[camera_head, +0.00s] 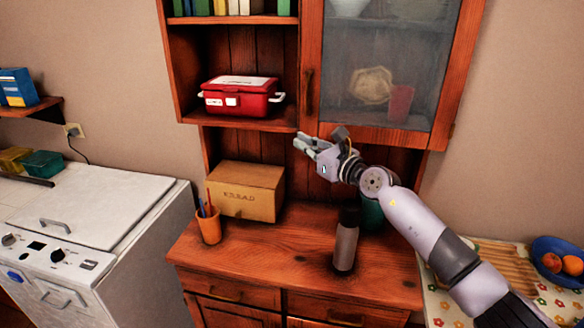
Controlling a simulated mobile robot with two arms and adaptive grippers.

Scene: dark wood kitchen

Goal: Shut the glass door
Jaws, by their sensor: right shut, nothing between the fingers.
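The glass door (388,65) is on the upper right of the dark wood cabinet. It has a reddish wood frame, a cloudy glass pane and a dark handle (309,90) on its left side. The door looks flush with the cabinet or nearly so; I cannot tell whether a small gap is left. My right gripper (299,144) is shut and empty. Its fingers point left, in front of the cabinet, and appear just below the door's lower left corner. I see no clear contact with the door. My left gripper is not in view.
A red box (240,95) sits on the open shelf left of the door.

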